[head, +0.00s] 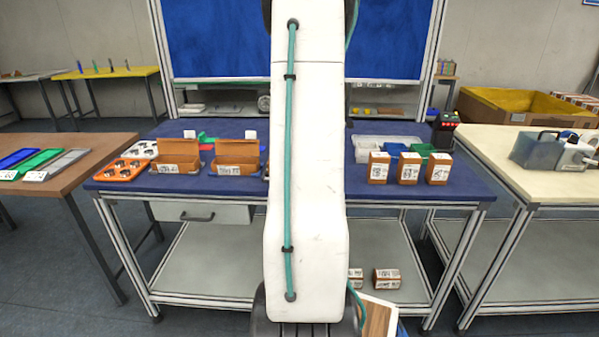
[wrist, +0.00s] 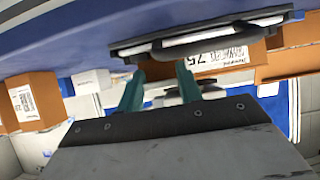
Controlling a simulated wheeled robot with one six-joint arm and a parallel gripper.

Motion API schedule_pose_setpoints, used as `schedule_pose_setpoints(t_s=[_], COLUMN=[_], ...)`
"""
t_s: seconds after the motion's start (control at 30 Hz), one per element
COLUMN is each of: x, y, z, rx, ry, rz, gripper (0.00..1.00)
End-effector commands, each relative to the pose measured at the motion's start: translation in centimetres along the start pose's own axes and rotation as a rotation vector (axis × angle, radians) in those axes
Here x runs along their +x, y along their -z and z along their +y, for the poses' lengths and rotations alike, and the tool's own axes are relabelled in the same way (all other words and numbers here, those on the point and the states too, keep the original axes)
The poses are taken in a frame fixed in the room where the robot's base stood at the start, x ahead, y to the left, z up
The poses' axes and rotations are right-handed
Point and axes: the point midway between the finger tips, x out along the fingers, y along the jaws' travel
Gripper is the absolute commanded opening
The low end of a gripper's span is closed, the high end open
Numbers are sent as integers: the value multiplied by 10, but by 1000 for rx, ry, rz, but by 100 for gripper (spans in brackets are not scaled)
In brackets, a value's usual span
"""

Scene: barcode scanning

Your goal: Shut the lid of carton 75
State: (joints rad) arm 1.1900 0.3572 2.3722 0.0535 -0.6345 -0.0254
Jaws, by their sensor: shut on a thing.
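In the wrist view, which looks upside down, carton 75 (wrist: 218,58) is a brown box with a white label reading 75, just beyond my gripper. My gripper (wrist: 160,75) has teal fingers, with brown cardboard between their tips. It looks shut on part of carton 75, but the exact contact is unclear. A dark holder (wrist: 200,33) with a raised grip-like rim lies against the carton's base. In the head view, my arm hides my gripper. Two brown cartons with lids up, one on the left (head: 178,157) and one further right (head: 237,155), stand left of my arm.
Several small labelled boxes (head: 409,168) stand at the right front of the blue table (head: 330,192), near a white tray (head: 375,142). An orange tray (head: 121,170) sits at its left end. Another labelled carton (wrist: 32,100) is at the left of the wrist view.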

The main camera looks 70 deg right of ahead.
Motion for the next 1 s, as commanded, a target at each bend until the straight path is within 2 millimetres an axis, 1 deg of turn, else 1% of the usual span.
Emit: schedule_pose_setpoints(t_s=[0.03, 0.37, 0.4, 0.43, 0.47, 0.87, 1.0], x=[0, 0, 0, 0, 0, 0, -2], y=[-3, -4, -4, -4, -3, -2, 0], z=[2, 2, 2, 2, 2, 1, -7], rx=[1, 3, 3, 3, 3, 1, -5], ry=[-2, -3, -3, -3, -3, -1, 8], rz=[-5, -6, -6, -6, -5, -2, -18], gripper=[0, 0, 47, 55, 58, 58, 58])
